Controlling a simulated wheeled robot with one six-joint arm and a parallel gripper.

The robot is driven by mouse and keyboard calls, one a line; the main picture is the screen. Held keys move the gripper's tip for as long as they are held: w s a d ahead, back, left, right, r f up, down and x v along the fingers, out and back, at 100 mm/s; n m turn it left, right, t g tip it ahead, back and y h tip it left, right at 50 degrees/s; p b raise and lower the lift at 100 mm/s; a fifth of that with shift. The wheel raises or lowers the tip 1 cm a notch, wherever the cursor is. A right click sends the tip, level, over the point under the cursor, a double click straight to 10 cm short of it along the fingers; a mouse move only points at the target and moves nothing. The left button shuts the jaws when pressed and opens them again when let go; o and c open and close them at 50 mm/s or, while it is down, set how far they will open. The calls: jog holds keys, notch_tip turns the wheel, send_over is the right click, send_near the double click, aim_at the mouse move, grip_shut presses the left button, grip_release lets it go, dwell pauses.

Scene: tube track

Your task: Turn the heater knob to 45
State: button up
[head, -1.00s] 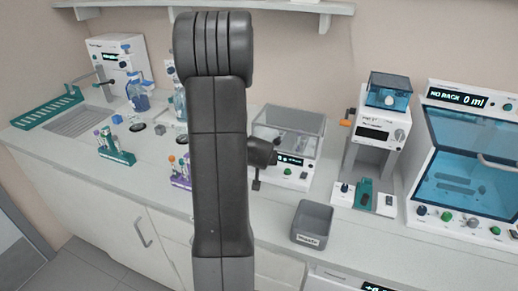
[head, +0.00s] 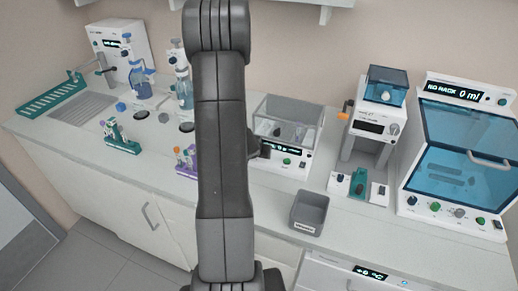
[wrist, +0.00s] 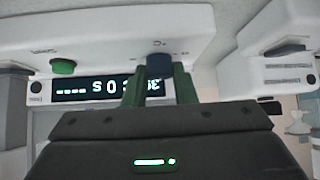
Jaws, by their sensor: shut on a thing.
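The heater is a white unit with a clear-lidded box (head: 288,115), partly behind my arm in the head view. In the wrist view its front panel (wrist: 110,35) appears upside down, with a dark blue knob (wrist: 159,65), a green button (wrist: 63,66) and a lit display (wrist: 90,88). The display seems to show 35 at the knob end, partly covered by a finger, then 0 S and dashes. My gripper (wrist: 158,75) has its green fingers on either side of the knob and is shut on it. In the head view my arm hides the knob and fingers.
A grey waste bin (head: 308,213) stands at the counter's front, right of my arm. A white instrument (head: 375,125) and a blue-windowed cabinet (head: 465,150) stand to the right. Tube racks (head: 122,140) and bottles (head: 141,88) are on the left.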

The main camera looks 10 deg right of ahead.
jog(key=shift+w+r+m+h, duration=0.1)
jog(key=shift+r+m+h, duration=0.05)
jog(key=shift+m+h, duration=0.2)
jog(key=shift+w+a+m+g+h, duration=0.1)
jog(key=shift+m+g+h, duration=0.6)
jog(key=shift+m, duration=0.95)
jog(key=o, duration=1)
jog(key=shift+a, duration=0.1)
jog(key=v, duration=1.3)
jog(key=shift+a+r, duration=0.25)
jog(key=shift+a, duration=0.1)
